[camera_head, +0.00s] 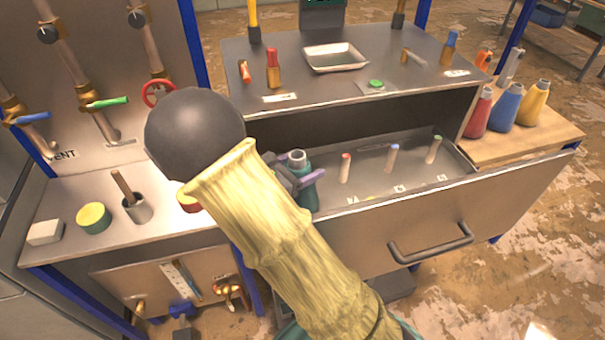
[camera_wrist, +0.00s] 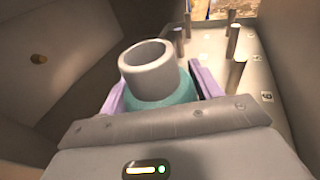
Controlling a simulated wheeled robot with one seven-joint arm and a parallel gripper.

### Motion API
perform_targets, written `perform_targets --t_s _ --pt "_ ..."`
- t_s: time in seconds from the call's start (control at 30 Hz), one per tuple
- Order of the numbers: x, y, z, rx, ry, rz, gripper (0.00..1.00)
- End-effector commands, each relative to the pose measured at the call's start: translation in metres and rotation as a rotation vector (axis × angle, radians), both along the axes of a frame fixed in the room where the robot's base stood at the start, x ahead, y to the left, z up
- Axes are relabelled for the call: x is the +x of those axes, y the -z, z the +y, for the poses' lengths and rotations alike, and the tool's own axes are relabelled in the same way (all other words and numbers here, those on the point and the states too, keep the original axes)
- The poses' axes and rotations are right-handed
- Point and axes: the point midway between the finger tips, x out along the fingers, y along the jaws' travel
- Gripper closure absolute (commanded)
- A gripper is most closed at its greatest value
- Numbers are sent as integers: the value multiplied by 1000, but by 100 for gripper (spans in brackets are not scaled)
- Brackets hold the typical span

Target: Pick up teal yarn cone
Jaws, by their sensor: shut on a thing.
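The teal yarn cone (camera_head: 308,193) has a pale grey tube end on top. It is between the purple fingers of my gripper (camera_head: 299,178), which are shut on it. In the wrist view the cone (camera_wrist: 161,93) stands between the two purple fingers of my gripper (camera_wrist: 160,88), one on each side. In the head view it is at the left end of the open drawer (camera_head: 400,185), partly hidden by my arm. I cannot tell whether its base touches the drawer floor.
Several pegs with coloured tips, one of them red-tipped (camera_head: 345,167), stand in the drawer to the right of the cone. Red, blue (camera_head: 506,107) and yellow cones stand on the wooden side shelf (camera_head: 530,140). The workbench top (camera_head: 290,65) overhangs behind the drawer and holds a metal tray (camera_head: 335,58).

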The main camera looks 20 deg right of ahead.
Motion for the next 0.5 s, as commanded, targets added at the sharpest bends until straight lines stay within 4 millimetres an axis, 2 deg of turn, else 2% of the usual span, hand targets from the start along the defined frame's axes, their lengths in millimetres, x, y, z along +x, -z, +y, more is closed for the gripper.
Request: perform_targets --t_s 0.03,0.3,0.5 --pt "0 -11 0 1 0 -6 97" --pt "0 -61 0 2 0 -5 97" --pt "0 -76 0 0 0 -1 97"
